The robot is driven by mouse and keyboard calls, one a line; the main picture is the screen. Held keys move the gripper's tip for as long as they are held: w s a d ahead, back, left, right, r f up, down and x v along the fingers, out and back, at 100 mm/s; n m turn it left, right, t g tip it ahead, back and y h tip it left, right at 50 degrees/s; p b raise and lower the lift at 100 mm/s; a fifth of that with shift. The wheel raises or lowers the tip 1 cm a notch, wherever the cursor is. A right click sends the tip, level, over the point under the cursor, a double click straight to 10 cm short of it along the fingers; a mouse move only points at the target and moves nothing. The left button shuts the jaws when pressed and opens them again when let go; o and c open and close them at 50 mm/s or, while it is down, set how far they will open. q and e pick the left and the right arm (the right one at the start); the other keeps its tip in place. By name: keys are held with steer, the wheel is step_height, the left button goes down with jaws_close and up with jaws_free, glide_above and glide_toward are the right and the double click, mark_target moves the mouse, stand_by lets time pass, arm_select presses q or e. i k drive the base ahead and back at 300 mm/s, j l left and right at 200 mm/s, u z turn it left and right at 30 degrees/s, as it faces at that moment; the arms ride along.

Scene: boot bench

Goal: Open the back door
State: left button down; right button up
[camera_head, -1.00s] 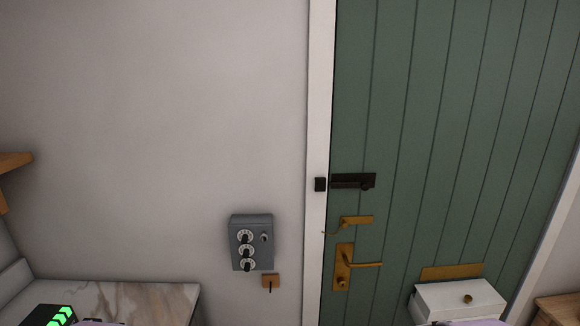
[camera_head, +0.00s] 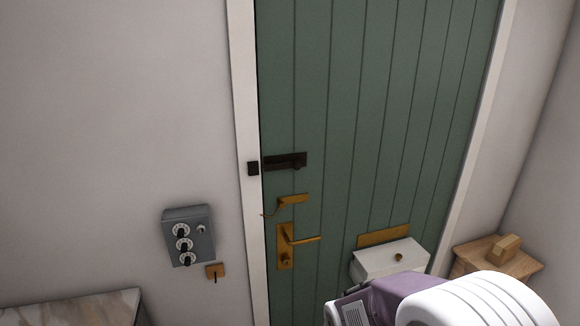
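The green plank back door (camera_head: 350,130) stands shut in its white frame (camera_head: 246,120). A dark bolt (camera_head: 286,161) sits on its left edge, with a dark keeper (camera_head: 253,168) on the frame beside it. Below are a brass latch or chain fitting (camera_head: 293,200) and a brass lever handle (camera_head: 303,240) on a plate with a keyhole-like part (camera_head: 286,261). A purple and white part of my arm shows at the lower right, in front of the area below the door. Neither gripper's fingers are in view.
A grey box with several dials (camera_head: 187,236) hangs on the wall left of the door, with a small wooden hook plate (camera_head: 215,272) below. A white box (camera_head: 390,260) is at the door's lower part under a brass plate (camera_head: 384,237). A wooden stand (camera_head: 497,258) is right; a marble top (camera_head: 75,310) is left.

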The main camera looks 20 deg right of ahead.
mark_target(378, 99)
steer(key=z, duration=1.55)
steer(key=i+j+u, duration=0.4)
steer(key=i+j, duration=0.35)
steer(key=j, duration=0.15)
